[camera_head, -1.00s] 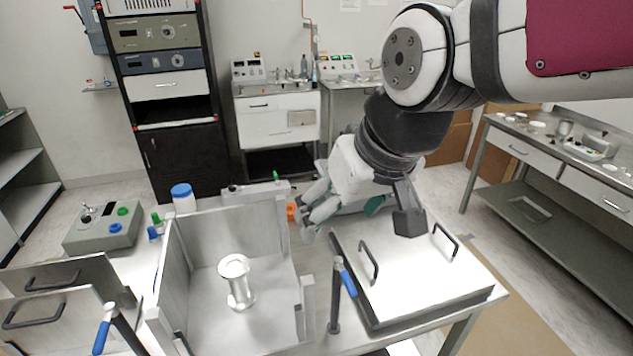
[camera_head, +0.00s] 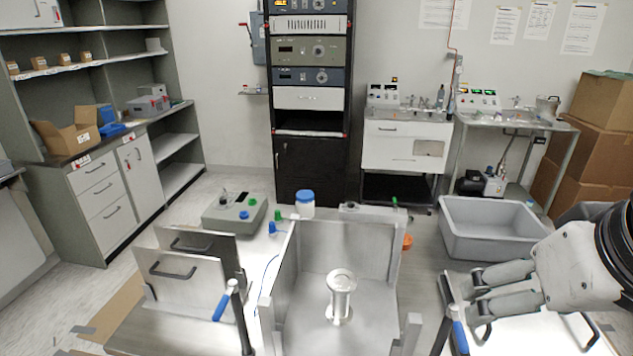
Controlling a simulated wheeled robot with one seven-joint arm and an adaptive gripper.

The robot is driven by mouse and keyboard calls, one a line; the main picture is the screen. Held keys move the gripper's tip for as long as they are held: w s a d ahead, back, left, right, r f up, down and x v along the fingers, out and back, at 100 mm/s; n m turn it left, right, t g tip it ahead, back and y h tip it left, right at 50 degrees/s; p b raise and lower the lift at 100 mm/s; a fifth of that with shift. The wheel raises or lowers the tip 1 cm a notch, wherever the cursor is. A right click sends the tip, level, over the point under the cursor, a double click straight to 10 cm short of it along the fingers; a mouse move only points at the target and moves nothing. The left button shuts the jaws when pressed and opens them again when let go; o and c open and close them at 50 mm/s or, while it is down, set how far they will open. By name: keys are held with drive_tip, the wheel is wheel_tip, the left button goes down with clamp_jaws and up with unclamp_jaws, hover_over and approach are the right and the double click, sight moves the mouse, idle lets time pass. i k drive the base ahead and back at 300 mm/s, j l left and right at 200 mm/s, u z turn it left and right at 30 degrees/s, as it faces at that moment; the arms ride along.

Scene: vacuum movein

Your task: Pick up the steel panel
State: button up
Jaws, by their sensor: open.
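Two upright panels with dark handles stand at the left; the front one is a pale metal panel (camera_head: 180,282) and the rear one (camera_head: 200,243) is partly hidden behind it. A flat bright metal panel (camera_head: 535,335) with two dark handles lies at the lower right, cut off by the picture's edge. I cannot tell which is the steel panel. My gripper (camera_head: 473,292) is open and empty. It shows in front of the flat panel, near its left handle; its height above it is unclear. It is far to the right of the upright panels.
An open metal chamber (camera_head: 287,290) with a spool-like metal piece (camera_head: 341,290) inside stands in the middle. Blue-handled clamps (camera_head: 222,305) flank it. A grey control box (camera_head: 233,215) and a blue-capped jar (camera_head: 304,203) are behind. A grey tub (camera_head: 490,225) is at the right.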

sight(178, 288)
drive_tip(key=u, duration=1.35)
drive_tip(key=i+j+z, duration=0.25)
drive_tip(key=z, duration=0.15)
drive_tip(key=i+j+z, duration=0.2)
drive_tip(key=j+z, duration=0.2)
